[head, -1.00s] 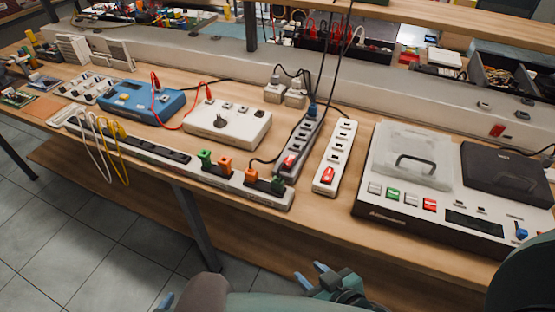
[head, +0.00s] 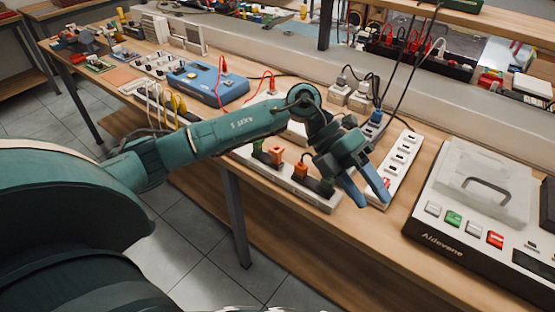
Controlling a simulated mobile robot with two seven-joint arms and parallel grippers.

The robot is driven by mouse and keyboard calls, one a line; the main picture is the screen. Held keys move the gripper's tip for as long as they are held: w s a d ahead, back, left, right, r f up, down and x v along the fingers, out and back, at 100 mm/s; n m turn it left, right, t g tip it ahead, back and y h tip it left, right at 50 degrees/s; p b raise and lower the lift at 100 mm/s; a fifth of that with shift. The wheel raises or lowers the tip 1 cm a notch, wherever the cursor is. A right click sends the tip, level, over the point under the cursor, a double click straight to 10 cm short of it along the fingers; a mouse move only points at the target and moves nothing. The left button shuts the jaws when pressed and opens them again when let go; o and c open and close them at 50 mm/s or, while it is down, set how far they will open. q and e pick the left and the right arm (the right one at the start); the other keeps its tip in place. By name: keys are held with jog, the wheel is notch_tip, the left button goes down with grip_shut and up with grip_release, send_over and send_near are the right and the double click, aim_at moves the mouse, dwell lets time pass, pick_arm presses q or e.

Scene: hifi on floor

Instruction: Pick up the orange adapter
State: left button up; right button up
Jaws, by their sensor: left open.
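Two orange adapters are plugged into the long power strip (head: 243,152) along the table's front. My right gripper is not in view.
A white power strip (head: 401,155) and a light-grey device with a clear lid (head: 487,183) stand to the right. My left arm partly hides the white box behind the strip. A blue box (head: 208,84) with red leads is further back left.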

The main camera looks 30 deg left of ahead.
pick_arm(q)
jog(key=w+a+r+t+y, duration=0.1)
jog(key=w+a+y, duration=0.15)
jog(key=a, duration=0.35)
jog(key=w+a+t+y, duration=0.1)
jog(key=w+a+y, duration=0.1)
jog(key=a+y, duration=0.3)
notch_tip(320, 180, up, 4)
jog(key=n+y+b, duration=0.1)
jog(key=n+y, duration=0.1)
jog(key=y, duration=0.1)
send_over(276, 153)
jog(key=w, duration=0.2)
jog(key=shift+n+y, duration=0.25)
jog(key=shift+n, duration=0.05)
jog(key=f, duration=0.6)
jog(key=shift+s+a+f, duration=0.25)
jog(key=shift+a+f, duration=0.05)
jog(key=shift+f, duration=0.05)
jog(key=shift+a+f+p, duration=0.1)
jog(key=shift+f+p, duration=0.35)
jog(key=shift+f, duration=2.4)
jog(key=c, duration=1)
